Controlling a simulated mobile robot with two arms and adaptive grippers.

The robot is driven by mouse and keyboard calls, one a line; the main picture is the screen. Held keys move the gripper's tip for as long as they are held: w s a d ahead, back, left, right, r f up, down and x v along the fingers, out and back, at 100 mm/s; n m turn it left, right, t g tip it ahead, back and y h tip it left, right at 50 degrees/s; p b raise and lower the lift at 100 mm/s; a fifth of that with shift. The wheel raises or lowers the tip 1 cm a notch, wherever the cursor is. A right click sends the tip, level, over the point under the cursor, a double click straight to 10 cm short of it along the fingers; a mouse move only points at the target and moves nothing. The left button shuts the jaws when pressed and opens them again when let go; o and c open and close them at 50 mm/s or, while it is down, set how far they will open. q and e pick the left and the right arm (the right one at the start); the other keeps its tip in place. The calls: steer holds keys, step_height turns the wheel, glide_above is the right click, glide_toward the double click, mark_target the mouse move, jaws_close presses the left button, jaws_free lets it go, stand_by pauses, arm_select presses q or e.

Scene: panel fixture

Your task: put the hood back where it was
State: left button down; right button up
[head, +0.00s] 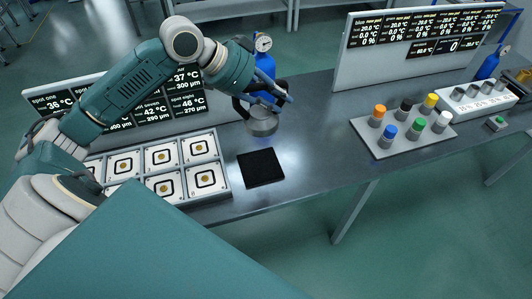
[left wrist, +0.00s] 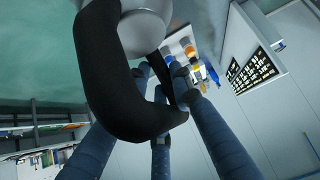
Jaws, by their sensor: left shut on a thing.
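The hood is a grey, round, cup-like piece (head: 263,123) with a black handle. My left gripper (head: 266,97) is shut on it and holds it over the bench, just behind a black square pad (head: 262,168). Whether its underside touches the bench is hard to tell. In the left wrist view, the thick black handle (left wrist: 108,85) passes between the dark blue fingers (left wrist: 165,108), with the pale hood body (left wrist: 145,32) at the top. My right gripper is out of view.
A panel fixture (head: 187,137) with several square cells with gold discs lies left of the pad. A blue gas cylinder (head: 265,65) with a gauge stands behind the gripper. A grey tray (head: 417,153) with coloured-capped bottles is at right. Bench between pad and tray is clear.

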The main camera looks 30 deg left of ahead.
arm_select(q)
steer(key=shift+w+a+f, duration=0.1)
steer(key=shift+w+a, duration=0.2)
steer(key=shift+a, duration=0.3)
step_height(320, 180, down, 3)
steer(key=shift+a+f+p, duration=0.15)
steer(key=shift+p, duration=0.15)
step_height(320, 180, down, 16)
steer(key=p, duration=0.2)
steer(key=shift+p, duration=0.35)
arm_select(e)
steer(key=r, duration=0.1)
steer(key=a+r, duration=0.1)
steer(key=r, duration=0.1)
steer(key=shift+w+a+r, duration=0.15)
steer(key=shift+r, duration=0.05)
arm_select(q)
steer(key=shift+f, duration=0.2)
steer(key=c, duration=1.6)
jaws_free()
steer(key=shift+s, duration=0.1)
steer(key=shift+c, duration=0.2)
steer(key=shift+o, duration=0.6)
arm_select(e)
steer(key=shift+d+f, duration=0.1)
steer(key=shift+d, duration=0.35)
